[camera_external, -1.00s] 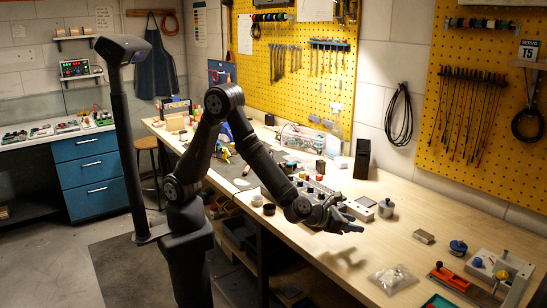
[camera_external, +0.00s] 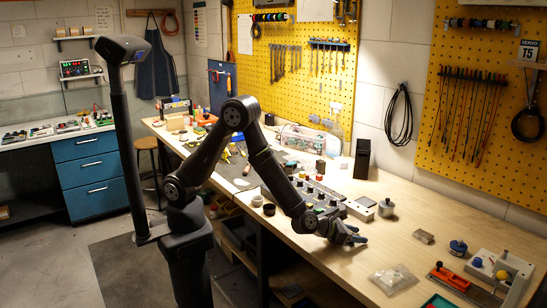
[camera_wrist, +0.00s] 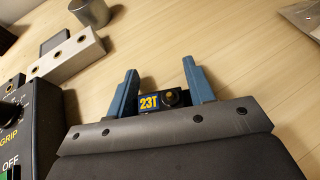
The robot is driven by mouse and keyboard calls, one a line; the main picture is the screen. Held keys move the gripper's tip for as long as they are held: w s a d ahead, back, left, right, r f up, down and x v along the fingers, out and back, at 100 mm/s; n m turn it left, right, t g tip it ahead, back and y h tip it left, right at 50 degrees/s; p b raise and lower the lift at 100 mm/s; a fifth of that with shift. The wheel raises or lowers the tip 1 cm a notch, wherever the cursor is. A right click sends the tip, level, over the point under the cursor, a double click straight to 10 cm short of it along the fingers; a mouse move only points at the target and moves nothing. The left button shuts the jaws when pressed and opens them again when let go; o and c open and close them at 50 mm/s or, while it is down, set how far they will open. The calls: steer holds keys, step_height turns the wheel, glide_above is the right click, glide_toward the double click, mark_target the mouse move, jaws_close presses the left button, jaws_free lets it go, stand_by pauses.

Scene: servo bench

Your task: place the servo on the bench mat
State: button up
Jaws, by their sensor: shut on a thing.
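The servo (camera_wrist: 150,102) is a small black body with a blue and yellow "23T" label and a round knob-like part. In the wrist view it sits between the blue fingers of my gripper (camera_wrist: 162,82), which is shut on it. In the external view my gripper (camera_external: 356,237) is over the near middle of the wooden bench, fingers pointing right; the servo cannot be made out there. A grey flat patch (camera_external: 241,183) on the bench left of my forearm may be the bench mat, partly hidden by the arm. The wrist view shows bare wood beyond the fingers.
A dark control box (camera_wrist: 38,125) stands close on the left in the wrist view, with a pale block with holes (camera_wrist: 65,60) and a grey metal cylinder (camera_wrist: 92,12) beyond. Bare bench lies between.

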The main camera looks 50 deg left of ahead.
steer(key=o, duration=1)
steer(key=shift+o, duration=0.2)
steer(key=shift+r, duration=0.1)
step_height(320, 180, up, 4)
glide_above(328, 244)
steer(key=shift+s+r, duration=0.15)
steer(key=shift+r, duration=0.05)
steer(key=shift+s+a+r, duration=0.1)
steer(key=shift+s, duration=0.25)
steer(key=shift+c, duration=0.9)
